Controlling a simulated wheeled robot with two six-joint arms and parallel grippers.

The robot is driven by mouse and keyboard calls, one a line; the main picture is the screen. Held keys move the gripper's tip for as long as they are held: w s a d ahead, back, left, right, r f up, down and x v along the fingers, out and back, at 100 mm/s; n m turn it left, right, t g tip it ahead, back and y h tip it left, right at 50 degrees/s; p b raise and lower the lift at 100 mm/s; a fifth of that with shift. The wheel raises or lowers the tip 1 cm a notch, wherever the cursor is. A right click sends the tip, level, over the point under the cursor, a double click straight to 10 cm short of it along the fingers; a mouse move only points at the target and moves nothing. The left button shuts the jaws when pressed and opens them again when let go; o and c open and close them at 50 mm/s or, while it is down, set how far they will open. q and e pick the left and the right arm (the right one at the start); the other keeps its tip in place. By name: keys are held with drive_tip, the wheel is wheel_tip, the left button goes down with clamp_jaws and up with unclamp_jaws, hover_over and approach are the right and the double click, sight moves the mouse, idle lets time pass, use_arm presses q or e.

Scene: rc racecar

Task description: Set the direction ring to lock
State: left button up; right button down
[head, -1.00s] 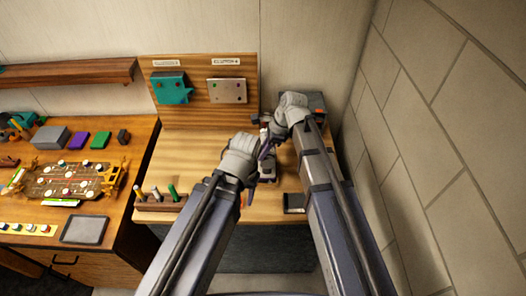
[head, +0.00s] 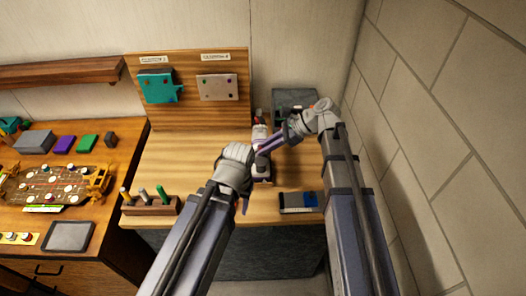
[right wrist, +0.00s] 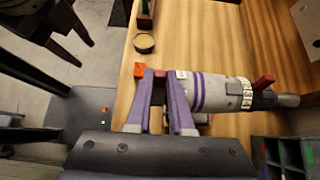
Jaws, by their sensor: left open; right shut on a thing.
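A light grey power driver with purple stripes (right wrist: 212,92) lies on the workbench. It shows partly in the head view (head: 262,168). Its lettered ring (right wrist: 247,95) is near the nose, with a red tab (right wrist: 264,82) beside it; I cannot read the ring's setting. My right gripper (right wrist: 160,76) is shut on the driver's rear part, its purple fingers either side of a red piece. In the head view, my right gripper (head: 264,148) reaches in from the right. My left gripper (head: 245,202) is open and empty, just front-left of the driver; its dark fingers show upper left in the wrist view (right wrist: 72,38).
A pen rack (head: 150,206) stands front left on the bench, and a tray with a blue piece (head: 310,201) front right. A grey bin (head: 293,98) is at the back right, near the brick wall. A pegboard (head: 190,112) stands behind; bare wood lies left of the driver.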

drive_tip(key=shift+d, duration=0.1)
idle(0.5)
drive_tip(key=c, duration=0.8)
unclamp_jaws()
drive_tip(key=p+v, duration=0.4)
drive_tip(key=v, duration=0.3)
drive_tip(key=shift+d, duration=0.45)
drive_tip(key=shift+r, duration=0.1)
